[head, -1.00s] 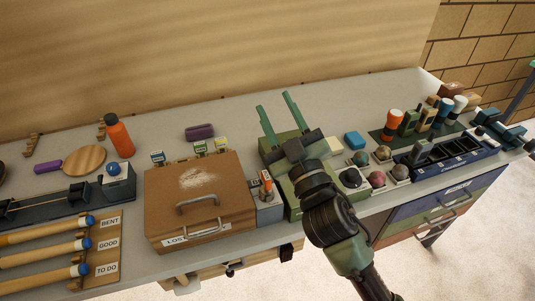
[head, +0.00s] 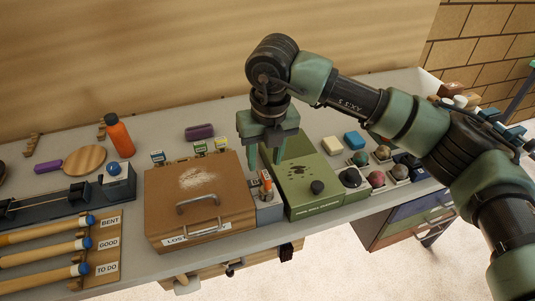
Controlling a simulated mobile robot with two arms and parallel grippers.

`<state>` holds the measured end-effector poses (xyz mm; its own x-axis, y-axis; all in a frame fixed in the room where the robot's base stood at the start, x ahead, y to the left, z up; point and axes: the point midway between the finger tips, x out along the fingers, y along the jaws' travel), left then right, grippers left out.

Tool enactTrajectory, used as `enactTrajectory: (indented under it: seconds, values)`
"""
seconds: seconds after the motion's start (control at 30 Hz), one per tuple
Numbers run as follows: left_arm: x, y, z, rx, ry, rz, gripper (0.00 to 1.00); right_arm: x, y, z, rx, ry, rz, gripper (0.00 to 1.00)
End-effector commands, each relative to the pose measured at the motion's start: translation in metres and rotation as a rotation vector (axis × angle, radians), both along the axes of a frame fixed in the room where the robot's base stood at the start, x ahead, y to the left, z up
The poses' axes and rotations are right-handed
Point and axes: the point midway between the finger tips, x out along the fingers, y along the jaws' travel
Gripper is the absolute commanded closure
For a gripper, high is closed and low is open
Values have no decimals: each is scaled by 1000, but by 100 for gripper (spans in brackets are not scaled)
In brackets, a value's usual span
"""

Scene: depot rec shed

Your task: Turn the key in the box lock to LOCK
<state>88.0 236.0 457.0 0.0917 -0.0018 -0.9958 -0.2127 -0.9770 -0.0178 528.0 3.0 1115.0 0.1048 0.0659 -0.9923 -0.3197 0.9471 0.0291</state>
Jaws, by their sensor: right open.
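A brown lidded box (head: 170,208) with a metal handle and a partly readable label stands on the bench. At its right side is a small grey lock block (head: 270,213) with an orange key (head: 266,185) standing in it. White marks show beside the key, but I cannot read them or the key's exact turn. My right gripper (head: 265,163) comes down from above with its green fingers open and apart, over the key's area. I cannot tell whether the fingers touch anything. My left gripper is not in view.
A green box (head: 300,201) with a black knob stands close to the right of the lock block. An orange bottle (head: 119,137) stands behind left. Balls and blocks lie to the right.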

Motion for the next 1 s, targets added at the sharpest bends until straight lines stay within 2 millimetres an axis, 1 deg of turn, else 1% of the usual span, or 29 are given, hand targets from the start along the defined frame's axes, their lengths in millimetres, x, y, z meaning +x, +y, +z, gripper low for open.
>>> enactTrajectory:
  seconds: [0.07, 0.17, 0.5, 0.6, 0.77, 1.0]
  values:
    - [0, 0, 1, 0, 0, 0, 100, 4, -7, 0, -28, -9, -15, 58]
    - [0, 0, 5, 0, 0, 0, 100, 5, -8, -6, -34, -9, -17, 58]
    - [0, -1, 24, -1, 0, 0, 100, 9, -5, -55, -30, -7, -14, 58]
    - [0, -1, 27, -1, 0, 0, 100, 11, -4, -66, -29, -8, -13, 58]
    - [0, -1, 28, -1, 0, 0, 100, 12, -4, -75, -28, -8, -12, 58]
    - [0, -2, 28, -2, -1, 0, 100, 12, -4, -75, -27, -9, -12, 58]
